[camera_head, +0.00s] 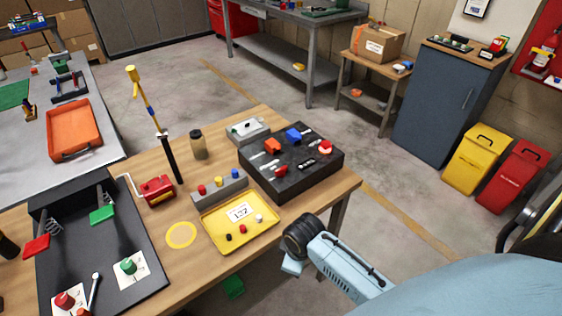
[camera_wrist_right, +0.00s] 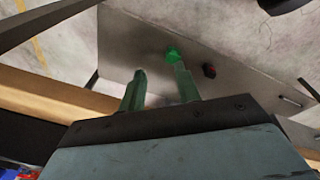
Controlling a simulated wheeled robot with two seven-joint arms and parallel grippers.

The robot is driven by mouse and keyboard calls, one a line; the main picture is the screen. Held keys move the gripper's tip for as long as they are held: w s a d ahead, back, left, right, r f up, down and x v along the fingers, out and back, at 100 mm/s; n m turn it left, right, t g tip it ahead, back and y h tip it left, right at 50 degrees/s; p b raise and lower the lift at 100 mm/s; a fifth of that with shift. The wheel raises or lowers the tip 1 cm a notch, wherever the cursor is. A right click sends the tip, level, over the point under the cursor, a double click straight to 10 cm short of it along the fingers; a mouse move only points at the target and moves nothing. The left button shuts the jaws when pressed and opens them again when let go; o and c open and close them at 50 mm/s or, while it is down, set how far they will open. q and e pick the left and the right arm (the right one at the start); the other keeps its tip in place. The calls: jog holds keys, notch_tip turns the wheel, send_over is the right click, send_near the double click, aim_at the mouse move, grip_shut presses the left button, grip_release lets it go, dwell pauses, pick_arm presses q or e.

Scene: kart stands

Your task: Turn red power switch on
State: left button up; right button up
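A dark box panel (camera_head: 262,185) stands at the right end of the wooden table. On its top are an orange-red block (camera_head: 272,146), a blue block (camera_head: 293,135), a red-and-white part (camera_head: 325,147) and a small red part (camera_head: 281,170). I cannot tell which of the red parts is the power switch or how it is set. My right gripper (camera_head: 291,266) is in front of the table's front edge, apart from the panel. In the right wrist view its two green fingers (camera_wrist_right: 158,88) are spread with nothing between them. My left gripper is not in view.
A yellow tray (camera_head: 214,240), a row of coloured buttons (camera_head: 219,191), a red device (camera_head: 157,189) and a jar (camera_head: 198,144) stand left of the panel. A black board (camera_head: 100,262) with pedals lies further left. Open floor lies right of the table.

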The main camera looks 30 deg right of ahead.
notch_tip(320, 180, up, 6)
jog(key=w+n, duration=0.1)
jog(key=w, duration=0.2)
notch_tip(320, 180, up, 19)
jog(key=n+g+p, duration=0.2)
jog(key=n, duration=0.8)
send_over(281, 168)
notch_tip(281, 168, down, 13)
jog(key=shift+s+r+b, duration=0.1)
jog(key=shift+r+b, duration=0.05)
jog(key=shift+b, duration=0.45)
grip_shut()
